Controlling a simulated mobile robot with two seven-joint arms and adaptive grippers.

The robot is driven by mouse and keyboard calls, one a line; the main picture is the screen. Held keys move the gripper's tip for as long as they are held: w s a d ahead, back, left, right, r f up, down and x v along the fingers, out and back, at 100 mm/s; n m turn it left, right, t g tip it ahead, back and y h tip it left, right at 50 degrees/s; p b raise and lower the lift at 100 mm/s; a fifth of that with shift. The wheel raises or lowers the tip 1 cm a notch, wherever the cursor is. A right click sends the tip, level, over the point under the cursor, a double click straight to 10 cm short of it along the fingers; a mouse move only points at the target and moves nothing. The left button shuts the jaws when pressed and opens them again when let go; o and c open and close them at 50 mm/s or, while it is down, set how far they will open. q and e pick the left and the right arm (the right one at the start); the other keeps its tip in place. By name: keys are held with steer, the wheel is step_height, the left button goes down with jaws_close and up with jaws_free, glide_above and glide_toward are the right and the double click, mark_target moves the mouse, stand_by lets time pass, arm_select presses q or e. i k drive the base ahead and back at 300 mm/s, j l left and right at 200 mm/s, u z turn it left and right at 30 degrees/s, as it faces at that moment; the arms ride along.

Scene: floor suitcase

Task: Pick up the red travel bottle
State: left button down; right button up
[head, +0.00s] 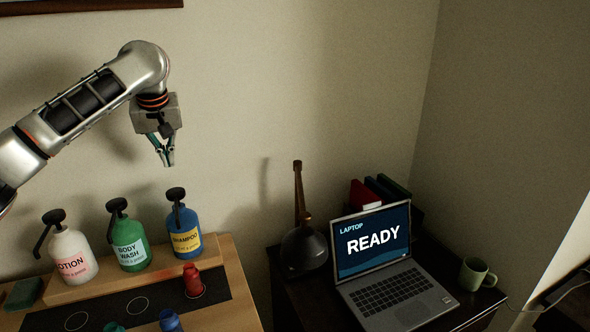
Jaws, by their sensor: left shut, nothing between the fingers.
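The red travel bottle (193,280) is small and stands on the dark mat (110,306) on the wooden table, near the mat's right end, in the head view. My left gripper (168,163) hangs in the air well above the table, pointing down, above and left of the red bottle in the picture. Its fingers are together and nothing is between them. It is apart from the bottle. My right gripper is not in the view.
Pump bottles of lotion (72,251), body wash (129,241) and shampoo (184,230) stand on a raised wooden ledge behind the mat. A small blue bottle (170,321) and a green one (114,328) are at the bottom edge. A laptop (385,265) and mug (474,274) are on a dark desk.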

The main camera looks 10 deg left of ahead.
mark_target(191, 275)
steer(key=k+l, duration=0.8)
